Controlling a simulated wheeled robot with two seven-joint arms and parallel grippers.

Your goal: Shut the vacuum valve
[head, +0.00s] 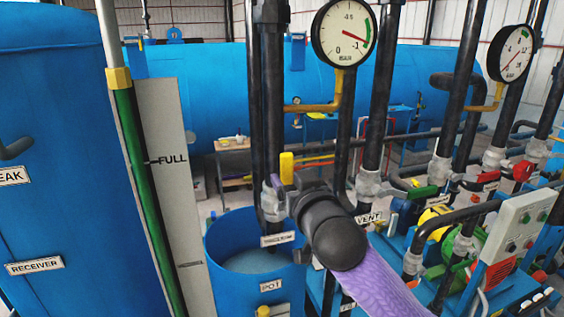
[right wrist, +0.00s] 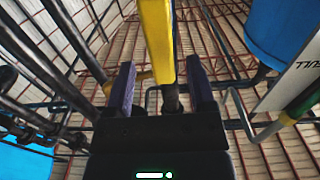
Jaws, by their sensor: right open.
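The yellow lever handle (head: 286,166) stands upright beside the dark vertical pipes above the pot, over a white label (head: 278,239) that is hard to read; I take it for the vacuum valve. My right gripper (head: 286,188) is at the lower part of this handle, its black wrist hiding some of the valve body. In the right wrist view the yellow handle (right wrist: 156,40) runs between the two purple fingers of the open right gripper (right wrist: 160,78), with gaps showing on both sides. I cannot tell whether a finger touches it. My left gripper is not in view.
The blue pot (head: 226,250) stands below the valve. The blue receiver (head: 70,170) with its green level gauge is at left. A pressure gauge (head: 344,33) hangs above right. Pipes with red and green handles and a grey control box (head: 520,225) crowd the right.

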